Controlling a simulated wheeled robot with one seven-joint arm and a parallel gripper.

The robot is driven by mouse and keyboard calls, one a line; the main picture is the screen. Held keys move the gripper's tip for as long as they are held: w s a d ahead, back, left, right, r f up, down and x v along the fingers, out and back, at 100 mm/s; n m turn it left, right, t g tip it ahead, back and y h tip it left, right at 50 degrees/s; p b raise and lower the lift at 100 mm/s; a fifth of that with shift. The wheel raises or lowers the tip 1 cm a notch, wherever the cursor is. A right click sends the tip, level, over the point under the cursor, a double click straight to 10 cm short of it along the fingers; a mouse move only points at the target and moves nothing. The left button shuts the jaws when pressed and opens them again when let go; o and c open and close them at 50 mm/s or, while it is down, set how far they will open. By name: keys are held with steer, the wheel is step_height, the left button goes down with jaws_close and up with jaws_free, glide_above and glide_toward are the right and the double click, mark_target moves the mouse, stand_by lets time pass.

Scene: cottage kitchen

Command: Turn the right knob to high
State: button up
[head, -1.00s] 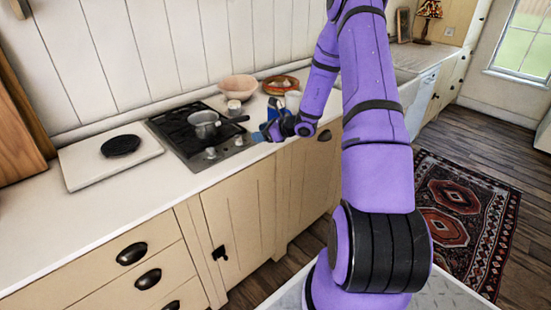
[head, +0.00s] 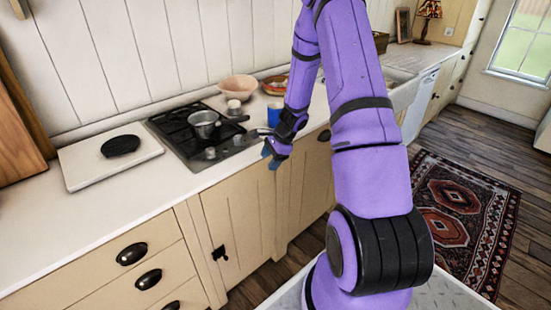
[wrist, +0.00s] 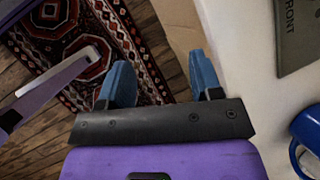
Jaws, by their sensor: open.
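The black cooktop (head: 180,130) is set in the counter, with two grey knobs at its front edge. The right knob (head: 238,140) sits near the cooktop's front right corner; its setting is too small to read. My gripper (head: 271,158) is right of and nearer than this knob, by the counter's front edge, apart from it. In the wrist view, its two blue fingers (wrist: 163,78) are spread with nothing between them. A corner of the cooktop (wrist: 297,42) with the word FRONT shows there; neither knob is in that view.
A saucepan (head: 203,124) stands on the cooktop. A blue mug (head: 274,114) stands right of it, close to my arm; it also shows in the wrist view (wrist: 312,130). A pink bowl (head: 238,87) is behind. A patterned rug (head: 460,215) covers the floor at right.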

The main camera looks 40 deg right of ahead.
steer(key=shift+s+d+n+g+h, duration=0.25)
steer(key=shift+d+n+h, duration=0.35)
steer(key=shift+n, duration=0.35)
steer(key=shift+s+d+n+g+h, duration=0.15)
steer(key=shift+d+n+g+h, duration=0.15)
steer(key=shift+n+h, duration=0.55)
steer(key=s+a+r+n+t, duration=0.1)
steer(key=s+a+r+n, duration=0.15)
steer(key=a+r, duration=0.45)
steer(key=s+a+r+n, duration=0.1)
steer(key=a+r+n, duration=0.25)
steer(key=r, duration=0.75)
steer(key=s+a+r+n+t, duration=0.1)
steer(key=s+a+r+n, duration=0.2)
steer(key=r, duration=0.6)
steer(key=s+a+r+n, duration=0.2)
steer(key=s+a+r, duration=0.1)
steer(key=s, duration=0.4)
steer(key=s+a+r+n, duration=0.2)
steer(key=s+r+n, duration=0.1)
steer(key=s, duration=0.4)
steer(key=s+a+r+n+t+h, duration=0.1)
steer(key=s+a+r+n, duration=0.2)
steer(key=s+r, duration=0.2)
steer(key=shift+s+a+r, duration=0.25)
steer(key=shift+s+a, duration=0.05)
steer(key=shift+s, duration=0.8)
steer(key=shift+d, duration=0.1)
